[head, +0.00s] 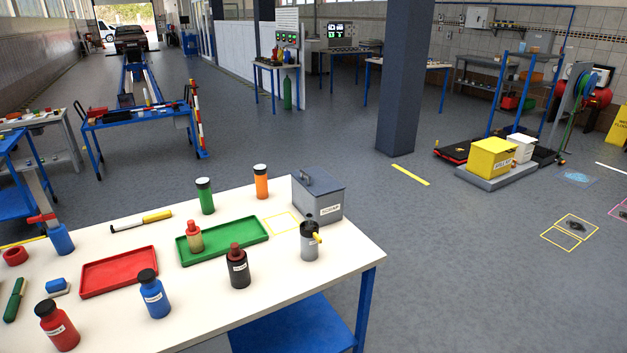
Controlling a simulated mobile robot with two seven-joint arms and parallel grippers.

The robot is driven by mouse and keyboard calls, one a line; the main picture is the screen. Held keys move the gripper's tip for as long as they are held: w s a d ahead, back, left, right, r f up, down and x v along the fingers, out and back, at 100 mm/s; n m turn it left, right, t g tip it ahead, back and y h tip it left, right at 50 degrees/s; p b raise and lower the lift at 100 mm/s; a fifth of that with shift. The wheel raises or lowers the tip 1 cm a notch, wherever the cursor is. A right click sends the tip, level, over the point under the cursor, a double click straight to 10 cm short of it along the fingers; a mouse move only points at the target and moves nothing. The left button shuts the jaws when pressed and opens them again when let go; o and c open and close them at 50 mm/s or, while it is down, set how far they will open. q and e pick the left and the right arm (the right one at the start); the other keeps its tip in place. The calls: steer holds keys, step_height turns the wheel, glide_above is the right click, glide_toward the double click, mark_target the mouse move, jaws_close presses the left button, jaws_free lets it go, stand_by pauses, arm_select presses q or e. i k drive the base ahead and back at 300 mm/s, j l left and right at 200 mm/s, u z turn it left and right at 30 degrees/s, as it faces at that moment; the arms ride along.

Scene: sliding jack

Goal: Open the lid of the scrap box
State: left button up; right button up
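A grey box (318,203) stands at the far right corner of the white-topped table. Its lid (318,182) has a dark handle on top and looks closed. A small white label is on its front, too small to read with certainty; I take this to be the scrap box. Neither of my grippers is in view.
The table (290,285) also holds a green tray (245,238), a red tray (118,270), a green bottle (206,198), an orange bottle (261,184) and a black bottle (238,268). A yellow box (491,158) sits on a floor platform.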

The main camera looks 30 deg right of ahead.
mark_target(319, 182)
steer(key=i+l+u, duration=0.1)
steer(key=l, duration=0.25)
steer(key=i+l+u, duration=0.15)
steer(key=l, duration=0.2)
steer(key=i+l+u, duration=0.1)
steer(key=l, duration=0.25)
steer(key=i+l+u, duration=0.1)
steer(key=l, duration=0.25)
